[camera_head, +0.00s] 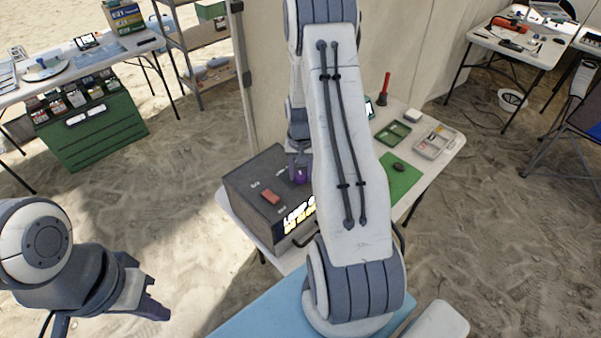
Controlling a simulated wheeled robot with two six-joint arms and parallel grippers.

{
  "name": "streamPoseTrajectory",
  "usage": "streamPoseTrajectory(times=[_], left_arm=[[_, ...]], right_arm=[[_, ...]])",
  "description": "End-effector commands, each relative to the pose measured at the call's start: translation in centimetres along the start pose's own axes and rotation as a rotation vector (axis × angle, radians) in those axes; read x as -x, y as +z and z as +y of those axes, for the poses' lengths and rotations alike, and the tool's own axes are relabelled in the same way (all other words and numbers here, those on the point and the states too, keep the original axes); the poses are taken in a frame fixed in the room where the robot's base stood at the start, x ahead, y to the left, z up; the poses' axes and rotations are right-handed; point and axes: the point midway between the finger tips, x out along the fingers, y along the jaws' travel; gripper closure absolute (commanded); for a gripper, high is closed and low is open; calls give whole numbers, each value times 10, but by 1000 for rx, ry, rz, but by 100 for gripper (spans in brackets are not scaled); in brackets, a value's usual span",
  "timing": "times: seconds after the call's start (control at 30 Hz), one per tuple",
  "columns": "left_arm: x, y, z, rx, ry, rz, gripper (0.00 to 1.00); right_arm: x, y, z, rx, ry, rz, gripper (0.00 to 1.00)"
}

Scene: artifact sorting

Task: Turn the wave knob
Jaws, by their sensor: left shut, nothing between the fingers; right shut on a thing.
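A dark grey box (247,180) with white markings and a lit yellow-white display on its front stands on the white table. A small purple knob (301,177) shows at the far right of its top, partly hidden by my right gripper (300,169). My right gripper points down and is shut on this knob. My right arm hides the right part of the box, so I cannot see whether other knobs are there. The knob's label is not readable. My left gripper (150,309) is shut and empty, low at the left, away from the box.
Right of my arm, the table holds a green mat (399,182) with a dark object, a green tray (393,133) and a grey compartment tray (434,140). Sandy floor surrounds the table.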

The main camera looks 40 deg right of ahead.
Motion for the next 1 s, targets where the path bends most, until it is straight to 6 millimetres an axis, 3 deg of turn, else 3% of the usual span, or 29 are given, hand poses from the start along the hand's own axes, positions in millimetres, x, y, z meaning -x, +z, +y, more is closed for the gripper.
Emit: streamPoseTrajectory(times=[0.13,0.17,0.2,0.23,0.63,1.0], left_arm=[[0,0,0,0,0,0,100],[0,0,0,0,0,0,100],[0,0,0,0,0,0,100],[0,0,0,0,0,0,100],[-2,0,0,0,0,0,100],[-19,1,-1,-1,0,0,100]], right_arm=[[2,-2,0,-4,-2,4,100],[2,-2,0,-4,-2,4,42],[2,-2,0,-4,-2,4,27],[2,-1,0,-4,-2,4,24],[7,-1,0,-1,-1,4,24],[74,-2,0,-2,-3,9,24]])
